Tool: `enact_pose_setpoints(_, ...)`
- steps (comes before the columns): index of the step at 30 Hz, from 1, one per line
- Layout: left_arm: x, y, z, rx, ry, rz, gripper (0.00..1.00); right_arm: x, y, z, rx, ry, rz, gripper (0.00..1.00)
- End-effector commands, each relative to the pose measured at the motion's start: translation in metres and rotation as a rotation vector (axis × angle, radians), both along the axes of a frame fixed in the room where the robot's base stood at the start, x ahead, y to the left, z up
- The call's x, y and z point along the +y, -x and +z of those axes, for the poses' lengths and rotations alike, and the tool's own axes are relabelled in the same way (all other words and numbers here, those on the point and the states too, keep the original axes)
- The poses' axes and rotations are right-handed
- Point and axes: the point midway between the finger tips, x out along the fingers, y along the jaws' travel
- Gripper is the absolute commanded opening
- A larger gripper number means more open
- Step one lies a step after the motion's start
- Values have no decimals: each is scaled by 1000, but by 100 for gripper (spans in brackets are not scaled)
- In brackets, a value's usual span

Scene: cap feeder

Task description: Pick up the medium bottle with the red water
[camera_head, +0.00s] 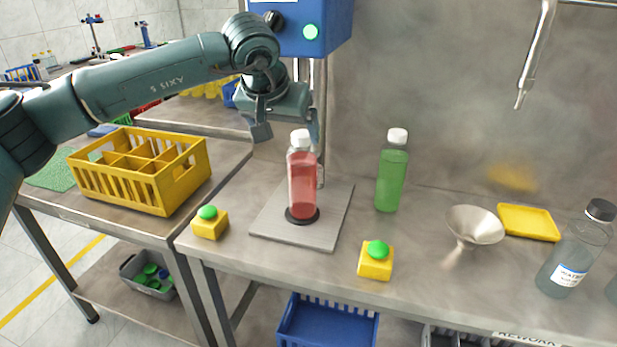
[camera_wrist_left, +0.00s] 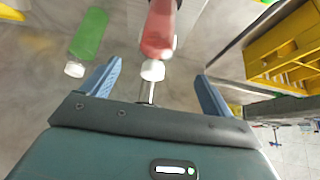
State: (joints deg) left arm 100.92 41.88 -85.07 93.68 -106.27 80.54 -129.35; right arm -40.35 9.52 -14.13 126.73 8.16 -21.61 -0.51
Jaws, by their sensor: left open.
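The bottle with red water (camera_head: 302,180) has a white cap and stands upright on a black ring on the metal plate (camera_head: 268,222) of the cap feeder. My left gripper (camera_head: 288,132) is open, just above and behind the bottle's cap in the head view. In the left wrist view the red bottle (camera_wrist_left: 158,30) and its white cap lie between and beyond the two blue fingers (camera_wrist_left: 158,88), not visibly touched by them. A bottle with green liquid (camera_head: 391,172) stands to the right; it also shows in the left wrist view (camera_wrist_left: 89,35). My right gripper is not in view.
Two yellow boxes with green buttons (camera_head: 209,226) (camera_head: 376,263) stand at the bench front. A metal funnel (camera_head: 474,225), a yellow tray (camera_head: 528,222) and a clear bottle (camera_head: 573,255) are at right. A yellow crate (camera_head: 180,189) is at left. The feeder's blue housing (camera_head: 330,30) hangs above.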

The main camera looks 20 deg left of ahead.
Motion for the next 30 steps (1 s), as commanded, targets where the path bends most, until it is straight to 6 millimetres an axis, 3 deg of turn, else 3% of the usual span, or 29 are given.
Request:
enact_pose_setpoints(9, -2, -30, -50, 5, 0, 0, 87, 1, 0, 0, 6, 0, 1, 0)
enact_pose_setpoints(30, -7, -68, -107, 2, 0, 0, 87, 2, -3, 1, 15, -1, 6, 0)
